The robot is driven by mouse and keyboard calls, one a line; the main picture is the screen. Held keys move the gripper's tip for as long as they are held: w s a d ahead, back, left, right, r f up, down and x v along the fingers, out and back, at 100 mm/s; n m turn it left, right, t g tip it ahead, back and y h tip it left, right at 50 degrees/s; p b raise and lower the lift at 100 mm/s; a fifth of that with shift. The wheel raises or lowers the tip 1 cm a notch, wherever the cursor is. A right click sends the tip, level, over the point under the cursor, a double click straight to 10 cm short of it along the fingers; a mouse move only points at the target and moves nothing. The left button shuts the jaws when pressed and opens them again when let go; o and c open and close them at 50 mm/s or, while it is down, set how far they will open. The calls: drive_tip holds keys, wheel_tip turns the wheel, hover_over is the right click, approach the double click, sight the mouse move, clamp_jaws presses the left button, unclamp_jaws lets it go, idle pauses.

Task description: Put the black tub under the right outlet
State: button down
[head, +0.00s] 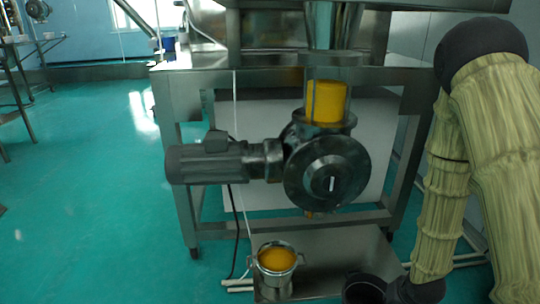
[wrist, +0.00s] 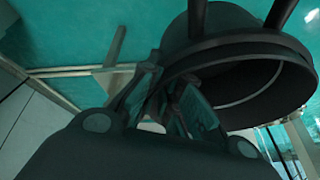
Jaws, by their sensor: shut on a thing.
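The black tub (head: 363,291) is at the bottom edge of the head view, cut off below. My gripper (wrist: 168,92) is shut on the tub's rim, and the tub (wrist: 235,55) fills the upper right of the wrist view, its open mouth showing. In the head view the gripper comes in from the right side of the tub; its fingertips are hard to make out there. A small yellowish outlet tip (head: 309,215) shows under the round dark valve (head: 328,178), up and left of the tub. I cannot tell whether it is the right outlet.
A metal pot (head: 277,262) with orange-yellow contents stands on a low steel platform (head: 330,255), left of the tub. A motor (head: 210,163) sticks out left of the valve. The steel frame leg (head: 405,165) is close to my arm. Open green floor (head: 100,200) lies left.

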drive_tip(key=w+a+r+n+y, duration=0.1)
drive_tip(key=w+a+r+n, duration=0.15)
drive_tip(key=a+r, duration=0.6)
drive_tip(key=w+a+r+n, duration=0.1)
drive_tip(key=w+a+r, duration=0.2)
drive_tip(key=a+r, duration=0.55)
wheel_tip(320, 180, up, 14)
drive_tip(key=s+a+p, duration=0.1)
drive_tip(key=s+p, duration=0.2)
drive_tip(key=p, duration=2.7)
drive_tip(key=shift+a+r+p, duration=0.15)
drive_tip(key=shift+r+p, duration=0.05)
drive_tip(key=shift+p, duration=0.2)
drive_tip(key=shift+f, duration=0.15)
